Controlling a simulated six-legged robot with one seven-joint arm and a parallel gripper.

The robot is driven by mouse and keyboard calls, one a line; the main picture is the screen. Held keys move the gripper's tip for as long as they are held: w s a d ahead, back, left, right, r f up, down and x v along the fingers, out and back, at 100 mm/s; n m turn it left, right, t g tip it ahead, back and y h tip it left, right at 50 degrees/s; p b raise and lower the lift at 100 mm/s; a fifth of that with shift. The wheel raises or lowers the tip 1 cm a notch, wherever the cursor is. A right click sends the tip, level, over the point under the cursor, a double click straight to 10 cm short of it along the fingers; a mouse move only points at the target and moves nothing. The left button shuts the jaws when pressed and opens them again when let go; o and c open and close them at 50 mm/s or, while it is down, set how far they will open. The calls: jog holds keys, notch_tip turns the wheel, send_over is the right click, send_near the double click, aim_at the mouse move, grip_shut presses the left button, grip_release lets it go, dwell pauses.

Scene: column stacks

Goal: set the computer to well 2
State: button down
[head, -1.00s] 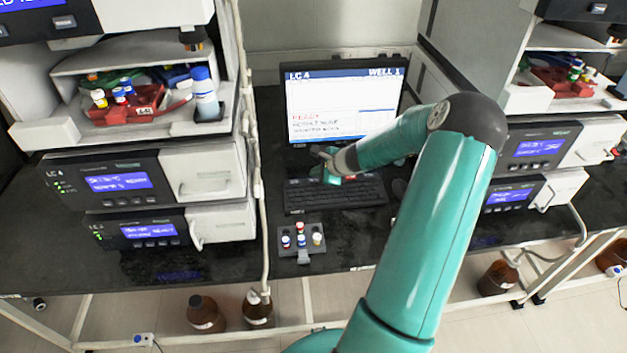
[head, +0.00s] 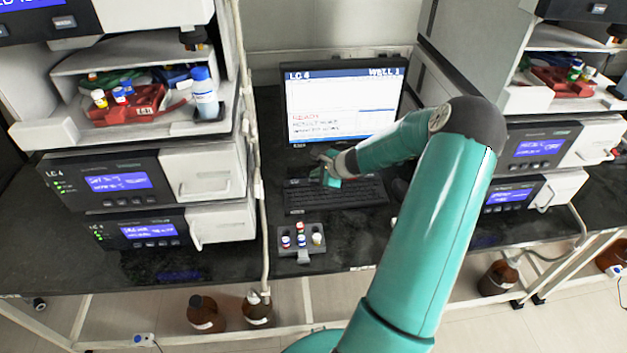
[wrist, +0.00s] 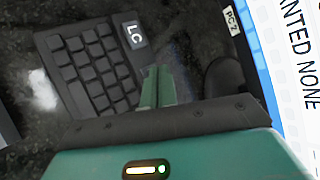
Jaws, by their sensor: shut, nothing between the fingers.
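The computer's monitor (head: 340,95) stands at the back centre in the head view, lit, with "WELL 1" at its top right. Part of the screen (wrist: 300,60) shows at the right in the wrist view. The black keyboard (head: 345,196) lies on the bench below it. In the wrist view the keyboard (wrist: 92,72) fills the left, with a light "LC" key or label at its upper right corner. My gripper (head: 328,174) is shut and empty, low over the keyboard's back edge. Its fingertips (wrist: 157,72) sit beside the keyboard's right end in the wrist view; contact cannot be told.
A dark mouse (wrist: 226,75) lies right of my fingers. A small grey vial rack (head: 302,254) stands in front of the keyboard. Stacked instruments (head: 150,180) flank the bench left and right, and a pale tube (head: 257,190) runs down the left stack. My arm covers the right foreground.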

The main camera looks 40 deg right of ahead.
aim_at(317, 181)
jog(key=shift+f, duration=0.3)
jog(key=shift+r, duration=0.15)
dwell(0.5)
jog(key=shift+r, duration=0.7)
jog(key=shift+r, duration=2.5)
